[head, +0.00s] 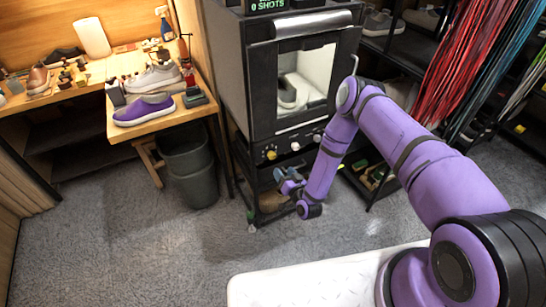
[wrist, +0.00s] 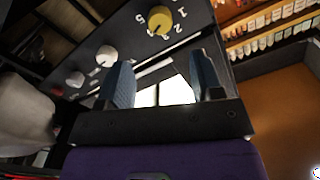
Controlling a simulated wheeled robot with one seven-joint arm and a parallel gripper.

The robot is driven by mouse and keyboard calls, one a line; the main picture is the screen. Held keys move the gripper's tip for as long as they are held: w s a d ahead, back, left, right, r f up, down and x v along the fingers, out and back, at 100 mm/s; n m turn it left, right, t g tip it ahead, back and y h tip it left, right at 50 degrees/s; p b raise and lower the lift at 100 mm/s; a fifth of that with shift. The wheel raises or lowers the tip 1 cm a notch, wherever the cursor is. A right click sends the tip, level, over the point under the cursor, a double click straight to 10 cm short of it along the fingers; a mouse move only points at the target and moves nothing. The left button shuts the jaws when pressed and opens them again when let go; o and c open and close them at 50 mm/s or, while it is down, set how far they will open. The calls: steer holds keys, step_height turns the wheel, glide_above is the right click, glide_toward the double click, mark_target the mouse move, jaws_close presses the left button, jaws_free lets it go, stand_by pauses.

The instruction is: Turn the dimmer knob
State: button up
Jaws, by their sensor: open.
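A yellow knob (head: 271,154) sits on the lower front panel of the dark cabinet (head: 262,80). It also shows at the top of the wrist view (wrist: 160,19), with white numerals around it. Pale knobs (wrist: 106,56) sit along the same panel, and one also shows in the head view (head: 295,146). No label shows which knob is the dimmer. My gripper (head: 289,180) is low in front of the cabinet, below the knob row. In the wrist view its two blue-grey fingers (wrist: 163,75) are apart and empty, not touching a knob.
The cabinet has a lit window with a shoe inside. At left, a wooden bench (head: 160,122) holds a purple shoe (head: 145,110) and a grey shoe (head: 153,78). A dark bin (head: 190,165) stands between bench and cabinet. Hanging laces and shelves are at right. Carpet in front is clear.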

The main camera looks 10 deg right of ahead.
mark_target(273, 157)
steer(key=x, duration=1)
steer(key=shift+w, duration=0.15)
steer(key=c, duration=0.9)
